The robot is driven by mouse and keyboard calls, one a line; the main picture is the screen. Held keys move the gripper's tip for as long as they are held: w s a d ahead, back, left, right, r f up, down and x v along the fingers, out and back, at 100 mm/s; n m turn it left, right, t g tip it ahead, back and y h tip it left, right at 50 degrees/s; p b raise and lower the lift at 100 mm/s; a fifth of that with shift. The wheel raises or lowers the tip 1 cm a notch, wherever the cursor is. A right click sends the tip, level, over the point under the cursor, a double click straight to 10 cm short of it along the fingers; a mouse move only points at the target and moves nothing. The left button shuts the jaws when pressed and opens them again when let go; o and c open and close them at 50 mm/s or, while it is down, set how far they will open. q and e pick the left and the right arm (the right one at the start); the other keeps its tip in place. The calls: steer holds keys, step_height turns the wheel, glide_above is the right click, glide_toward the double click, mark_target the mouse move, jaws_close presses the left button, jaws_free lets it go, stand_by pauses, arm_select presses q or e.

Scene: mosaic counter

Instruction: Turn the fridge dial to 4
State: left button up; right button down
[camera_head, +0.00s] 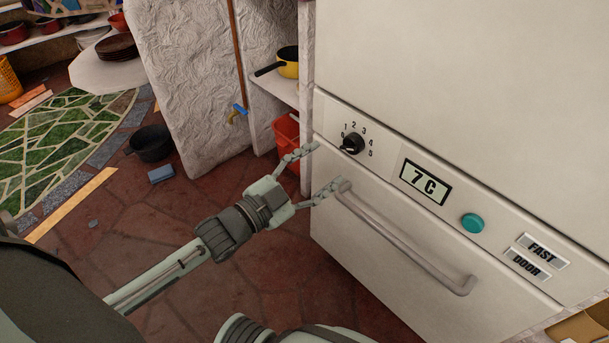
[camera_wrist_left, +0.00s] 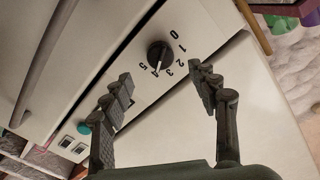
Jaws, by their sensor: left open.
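The fridge dial (camera_head: 352,144) is a round black knob on the white fridge's upper panel, with 0 to 5 printed around it. In the left wrist view, the dial (camera_wrist_left: 159,56) has a pale mark that appears to point near 4. The mark is hard to read in the head view. My left gripper (camera_head: 328,165) is open and empty, in front of and to the lower left of the dial in the head view. In the left wrist view, its fingers (camera_wrist_left: 161,73) are spread below the dial, apart from it. My right gripper is not in view.
A display (camera_head: 425,182) reads 7 C, with a teal button (camera_head: 473,223) and FAST and DOOR labels to its right. A drawer handle (camera_head: 405,240) juts out below the panel, close to the lower finger. A red bin (camera_head: 287,133) stands behind the gripper.

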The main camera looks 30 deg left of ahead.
arm_select(q)
steer(key=shift+v, duration=2.4)
steer(key=a+f+n+g+y+p, duration=0.2)
steer(key=a+f+n+g+y, duration=0.15)
steer(key=f, duration=0.35)
steer(key=s+a+f+n+g+y+p, duration=0.2)
steer(key=s+f+n+g+y, duration=0.2)
steer(key=s+f+g, duration=0.6)
steer(key=s+f+n, duration=0.1)
steer(key=s+f, duration=0.2)
steer(key=shift+s+p, duration=0.25)
steer(key=shift+p, duration=0.1)
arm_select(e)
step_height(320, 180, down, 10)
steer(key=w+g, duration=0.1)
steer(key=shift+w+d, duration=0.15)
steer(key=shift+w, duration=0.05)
arm_select(q)
steer(key=shift+a+n, duration=0.1)
steer(key=shift+n, duration=0.15)
